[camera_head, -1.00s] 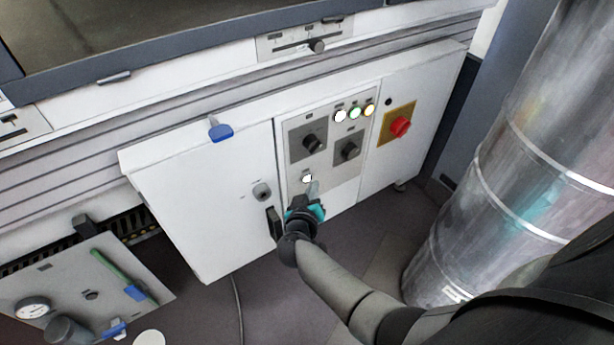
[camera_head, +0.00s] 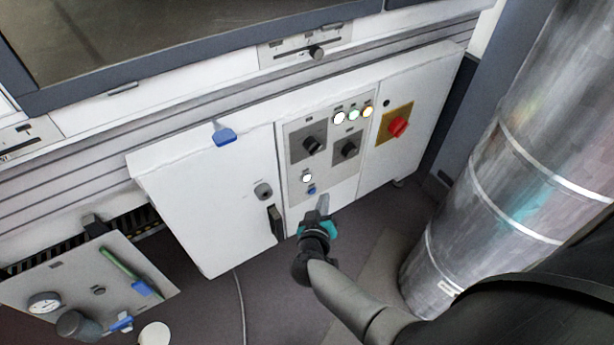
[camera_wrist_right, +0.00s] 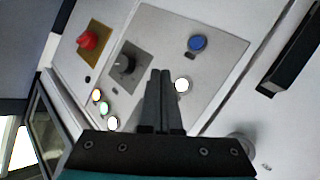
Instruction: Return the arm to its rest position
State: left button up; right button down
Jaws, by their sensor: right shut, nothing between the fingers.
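My right gripper (camera_head: 322,207) is in front of the lower part of the control panel (camera_head: 348,186) in the head view, below a blue button (camera_head: 312,190) and a lit white lamp (camera_head: 307,177). In the right wrist view its two dark fingers (camera_wrist_right: 162,74) are together with nothing between them. The blue button (camera_wrist_right: 198,43) and the white lamp (camera_wrist_right: 182,85) show beyond the fingertips there. The gripper appears apart from the panel. My left gripper is in neither view.
A black door handle (camera_head: 275,225) is left of the gripper. A red rotary switch (camera_head: 397,127) on a yellow plate is at the panel's right. A large metal duct (camera_head: 490,190) stands on the right. A grey plate with a gauge (camera_head: 43,303) is lower left. Floor is open below the cabinet.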

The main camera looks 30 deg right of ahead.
pick_arm(q)
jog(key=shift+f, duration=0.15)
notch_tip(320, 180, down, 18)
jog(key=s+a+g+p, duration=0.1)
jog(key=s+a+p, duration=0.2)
jog(key=p, duration=0.2)
pick_arm(e)
jog(key=s+a+f+n+y, duration=0.5)
jog(key=s+a+f+y, duration=0.2)
jog(key=s+f+y, duration=0.25)
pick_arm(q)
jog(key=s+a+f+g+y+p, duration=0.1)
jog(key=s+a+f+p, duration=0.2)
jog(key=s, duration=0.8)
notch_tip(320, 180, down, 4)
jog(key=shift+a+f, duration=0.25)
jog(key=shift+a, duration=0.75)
pick_arm(e)
jog(key=s+d+f+g, duration=0.2)
jog(key=s+f+g, duration=0.2)
jog(key=s, duration=0.7)
jog(key=s+d+f+g, duration=0.1)
jog(key=s+f+g, duration=0.2)
jog(key=s, duration=0.9)
jog(key=shift+s+d+f+g+h, duration=0.3)
jog(key=shift+d+f+g+h, duration=0.15)
jog(key=shift+g, duration=0.65)
jog(key=shift+a, duration=0.1)
